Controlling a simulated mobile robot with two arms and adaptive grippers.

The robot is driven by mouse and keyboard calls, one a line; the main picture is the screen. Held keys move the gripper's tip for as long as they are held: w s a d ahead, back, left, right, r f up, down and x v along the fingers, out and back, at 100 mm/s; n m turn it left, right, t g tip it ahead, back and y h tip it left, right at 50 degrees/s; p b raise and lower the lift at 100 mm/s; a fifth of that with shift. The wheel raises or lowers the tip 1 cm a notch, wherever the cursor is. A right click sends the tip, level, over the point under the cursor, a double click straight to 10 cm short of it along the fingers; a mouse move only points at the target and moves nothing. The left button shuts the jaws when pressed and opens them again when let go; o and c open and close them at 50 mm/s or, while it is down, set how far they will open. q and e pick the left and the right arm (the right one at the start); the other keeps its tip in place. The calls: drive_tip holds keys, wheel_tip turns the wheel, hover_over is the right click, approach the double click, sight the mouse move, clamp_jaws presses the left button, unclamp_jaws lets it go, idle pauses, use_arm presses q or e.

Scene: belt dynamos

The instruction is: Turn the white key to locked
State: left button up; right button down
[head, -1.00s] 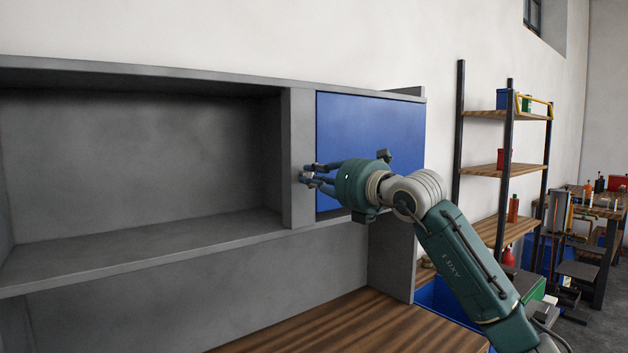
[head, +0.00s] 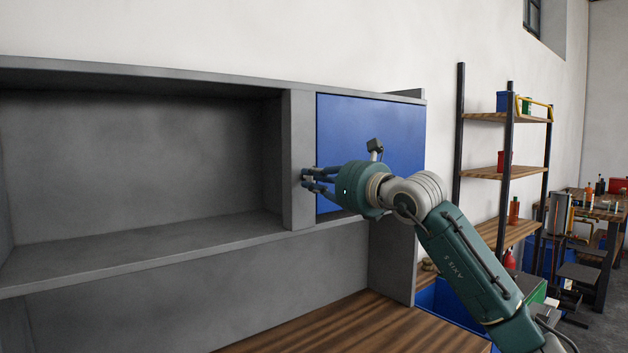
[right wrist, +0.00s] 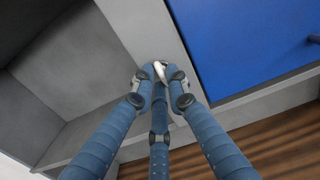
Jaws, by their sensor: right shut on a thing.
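The white key (right wrist: 160,70) shows in the right wrist view between my right fingertips, set against the grey post (head: 299,150) left of the blue cabinet door (head: 368,135). My right gripper (head: 306,178) is shut on the key, and it shows closely in the right wrist view (right wrist: 160,82). The fingers hide most of the key, so its exact angle is hard to read. In the head view the key is hidden by the fingers. The blue door is shut. My left gripper is in neither view.
An open grey shelf compartment (head: 140,160) lies left of the post. A wooden worktop (head: 350,325) runs below. A rack (head: 497,168) with boxes and bottles stands at the right, with a cluttered bench (head: 605,212) beyond it.

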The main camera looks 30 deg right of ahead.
drive_tip(key=shift+f, duration=0.1)
drive_tip(key=c, duration=1.7)
unclamp_jaws()
drive_tip(key=s, duration=0.8)
drive_tip(key=s+d, duration=0.1)
drive_tip(key=s, duration=0.3)
